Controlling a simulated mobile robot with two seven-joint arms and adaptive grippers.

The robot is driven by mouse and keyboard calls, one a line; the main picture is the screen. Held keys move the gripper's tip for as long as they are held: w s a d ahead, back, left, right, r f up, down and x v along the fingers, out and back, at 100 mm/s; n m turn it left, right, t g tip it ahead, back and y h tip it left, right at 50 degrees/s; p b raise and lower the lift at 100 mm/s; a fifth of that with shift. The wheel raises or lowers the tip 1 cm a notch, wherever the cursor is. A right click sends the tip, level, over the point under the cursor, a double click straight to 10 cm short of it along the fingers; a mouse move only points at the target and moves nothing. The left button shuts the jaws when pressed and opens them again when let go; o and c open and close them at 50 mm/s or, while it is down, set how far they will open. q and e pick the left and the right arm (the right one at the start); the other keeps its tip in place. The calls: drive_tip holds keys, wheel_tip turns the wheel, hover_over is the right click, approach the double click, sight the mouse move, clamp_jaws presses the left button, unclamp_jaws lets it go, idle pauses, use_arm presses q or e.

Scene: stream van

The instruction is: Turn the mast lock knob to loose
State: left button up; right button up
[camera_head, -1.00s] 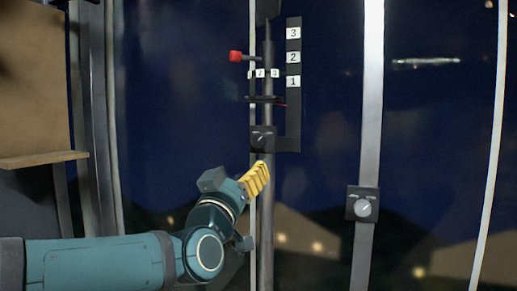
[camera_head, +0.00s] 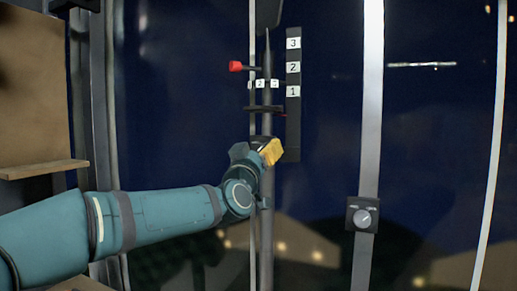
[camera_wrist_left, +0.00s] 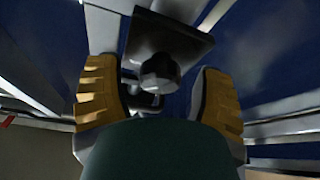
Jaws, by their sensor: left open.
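The mast lock knob (camera_wrist_left: 160,73) is a dark round knob on a square black plate (camera_wrist_left: 165,40) in the left wrist view. It sits between the two yellow fingers of my left gripper (camera_wrist_left: 157,85), with space visible on both sides. In the head view my left gripper (camera_head: 269,150) is at the mast (camera_head: 267,215) and covers most of the knob and plate. The gripper is open. The knob's marking is hidden. My right gripper is not in view.
A second plate with a pale dial knob (camera_head: 362,217) is on the upright rail at right. Above my gripper are a red-tipped lever (camera_head: 236,66) and a black strip (camera_head: 293,120) labelled 1, 2, 3. A wooden shelf (camera_head: 40,170) is at left.

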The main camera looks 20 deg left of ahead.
use_arm(q)
drive_tip(key=shift+w, duration=0.15)
clamp_jaws()
drive_tip(key=shift+r+n, duration=0.1)
drive_tip(key=shift+n, duration=0.3)
drive_tip(key=n+y, duration=0.1)
drive_tip(key=n, duration=0.1)
drive_tip(key=n+y, duration=0.1)
drive_tip(key=n, duration=0.1)
drive_tip(key=shift+n+g+y+p, duration=0.3)
drive_tip(key=shift+n+g, duration=0.1)
drive_tip(key=n+y+p, duration=0.1)
drive_tip(key=n, duration=0.2)
drive_tip(key=n+g+y+p, duration=0.1)
drive_tip(key=n, duration=0.1)
drive_tip(key=shift+r+n+g, duration=0.1)
drive_tip(key=shift+n+g, duration=0.2)
drive_tip(key=shift+n, duration=0.1)
drive_tip(key=n+g+p, duration=0.1)
drive_tip(key=n, duration=0.2)
drive_tip(key=n+g+p, duration=0.1)
drive_tip(key=n+p, duration=0.1)
drive_tip(key=shift+a+n+y, duration=0.1)
drive_tip(key=shift+n+y, duration=0.3)
drive_tip(key=shift+n+g+p, duration=0.8)
drive_tip(key=shift+n+p, duration=0.35)
drive_tip(key=shift+n, duration=0.55)
drive_tip(key=shift+f+h, duration=0.2)
drive_tip(key=shift+h, duration=0.1)
